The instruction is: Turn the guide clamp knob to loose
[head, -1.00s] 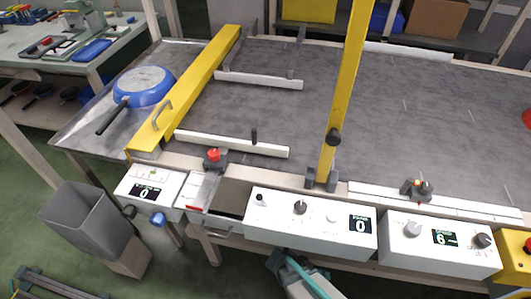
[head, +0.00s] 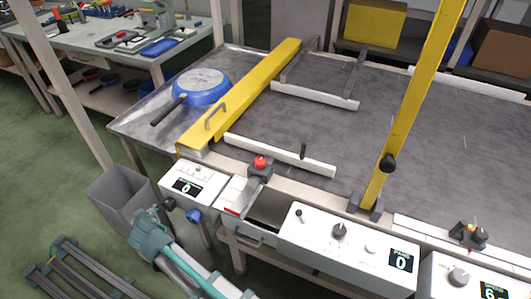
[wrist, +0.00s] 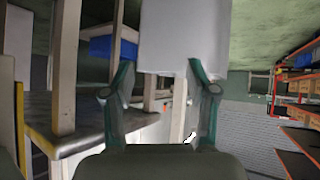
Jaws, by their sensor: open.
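Several knobs show in the head view, and no label tells which is the guide clamp knob. A red knob (head: 260,163) sits on a dark clamp block at the table's front edge. A black knob (head: 388,162) is on the upright yellow post, and a black upright handle (head: 303,150) is on the front white guide rail (head: 275,153). My gripper (head: 148,236) is low at the front left, in front of the table and apart from all these knobs. In the wrist view my gripper (wrist: 160,72) has its teal fingers spread, with nothing held.
A grey bin (head: 122,202) stands left of my gripper. White control boxes (head: 345,250) line the table front, with an open drawer (head: 265,210) between them. A blue pan (head: 202,88) lies left of the yellow bar (head: 250,90). A pale block (wrist: 185,35) is ahead in the wrist view.

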